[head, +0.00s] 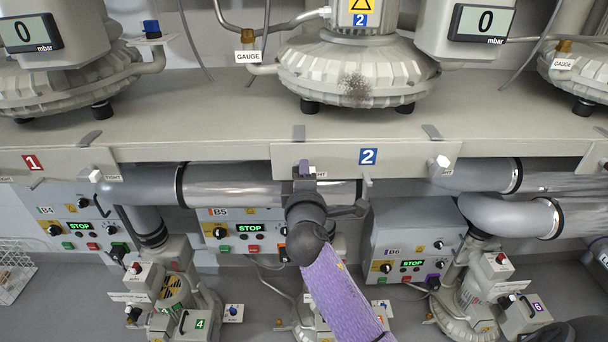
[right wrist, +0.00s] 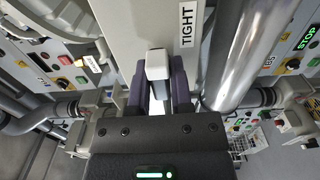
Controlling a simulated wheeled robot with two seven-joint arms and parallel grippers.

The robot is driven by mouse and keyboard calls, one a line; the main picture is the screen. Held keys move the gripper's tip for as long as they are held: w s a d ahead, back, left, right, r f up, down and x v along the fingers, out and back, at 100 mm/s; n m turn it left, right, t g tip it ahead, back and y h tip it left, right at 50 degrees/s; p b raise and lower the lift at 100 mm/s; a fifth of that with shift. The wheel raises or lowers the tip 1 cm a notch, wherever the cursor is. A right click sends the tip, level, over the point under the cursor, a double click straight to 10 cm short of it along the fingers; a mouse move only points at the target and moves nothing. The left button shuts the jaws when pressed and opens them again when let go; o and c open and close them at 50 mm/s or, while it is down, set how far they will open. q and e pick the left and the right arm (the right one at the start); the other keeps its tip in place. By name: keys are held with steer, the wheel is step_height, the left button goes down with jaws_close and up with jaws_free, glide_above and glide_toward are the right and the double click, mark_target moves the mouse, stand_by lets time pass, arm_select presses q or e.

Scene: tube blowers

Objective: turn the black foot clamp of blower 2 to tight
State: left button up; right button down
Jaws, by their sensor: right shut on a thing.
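Blower 2 (head: 355,70) stands on the shelf on black feet (head: 309,106). My right gripper (head: 304,172) is at the shelf's front panel, left of the blue 2 sign (head: 368,156). In the right wrist view its dark purple fingers (right wrist: 160,88) are shut on a white-capped clamp knob (right wrist: 157,62). A TIGHT label (right wrist: 187,27) is beside the knob. The lower knob is hidden between the fingers, and I see no black on it. Another white knob (head: 440,162) is on the panel's right end.
Grey pipes (head: 230,185) run just below the panel. Control boxes B5 (head: 240,233) and B6 (head: 410,240) stand beneath, either side of my right arm. A gauge (head: 248,50) and hose are above on the left. The shelf top (head: 200,120) is mostly clear.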

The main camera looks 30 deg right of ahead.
arm_select(q)
steer(key=shift+a, duration=0.25)
arm_select(e)
steer(key=shift+f, duration=0.1)
steer(key=c, duration=0.6)
jaws_free()
steer(key=shift+o, duration=0.2)
arm_select(q)
steer(key=shift+a+r, duration=0.1)
steer(key=shift+a, duration=0.1)
arm_select(e)
steer(key=v, duration=1)
